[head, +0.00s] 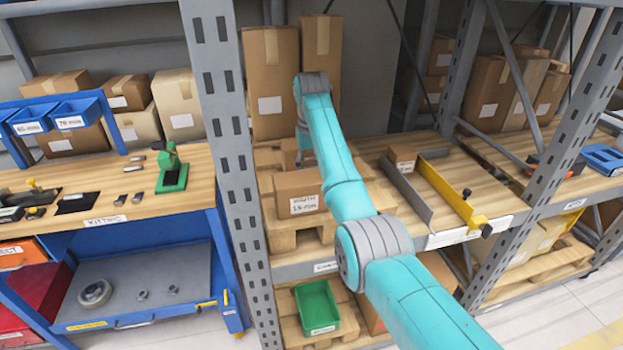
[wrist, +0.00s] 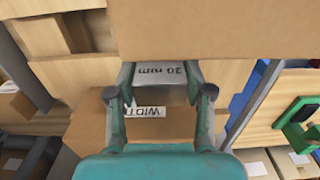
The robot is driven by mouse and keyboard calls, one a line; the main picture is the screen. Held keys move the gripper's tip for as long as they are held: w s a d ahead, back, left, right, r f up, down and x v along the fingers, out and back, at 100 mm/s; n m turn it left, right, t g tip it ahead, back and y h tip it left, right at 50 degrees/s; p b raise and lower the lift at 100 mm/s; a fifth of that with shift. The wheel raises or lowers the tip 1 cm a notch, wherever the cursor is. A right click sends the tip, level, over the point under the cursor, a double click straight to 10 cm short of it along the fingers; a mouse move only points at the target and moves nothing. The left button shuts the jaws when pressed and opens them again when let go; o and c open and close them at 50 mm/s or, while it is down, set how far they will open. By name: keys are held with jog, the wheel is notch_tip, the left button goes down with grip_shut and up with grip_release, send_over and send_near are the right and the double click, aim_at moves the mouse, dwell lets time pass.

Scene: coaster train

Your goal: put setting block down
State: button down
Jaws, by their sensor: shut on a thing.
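The setting block (wrist: 160,73) is a grey block marked "30 mm", its lettering upside down in the wrist view. My gripper (wrist: 160,88) is shut on it, one finger on each side. Beyond it in the wrist view is a brown carton (wrist: 85,125) with a white label reading "WIDTH", partly covered by my gripper. The same carton (head: 290,188) shows in the head view on the middle rack shelf. In the head view my arm hides the gripper and the block. I cannot tell whether the block touches anything.
A large carton face (wrist: 215,28) fills the top of the wrist view, close to the block. Tall cartons (head: 272,70) stand behind my arm. A grey and yellow guide (head: 452,195) lies right on the shelf. A rack post (head: 228,120) stands left, beside the kitting bench (head: 85,180).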

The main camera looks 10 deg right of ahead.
aim_at(311, 165)
jog(key=shift+f, duration=2)
jog(key=shift+f, duration=0.15)
jog(key=shift+c, duration=2.2)
grip_release()
notch_tip(311, 165, up, 12)
jog(key=shift+r, duration=0.15)
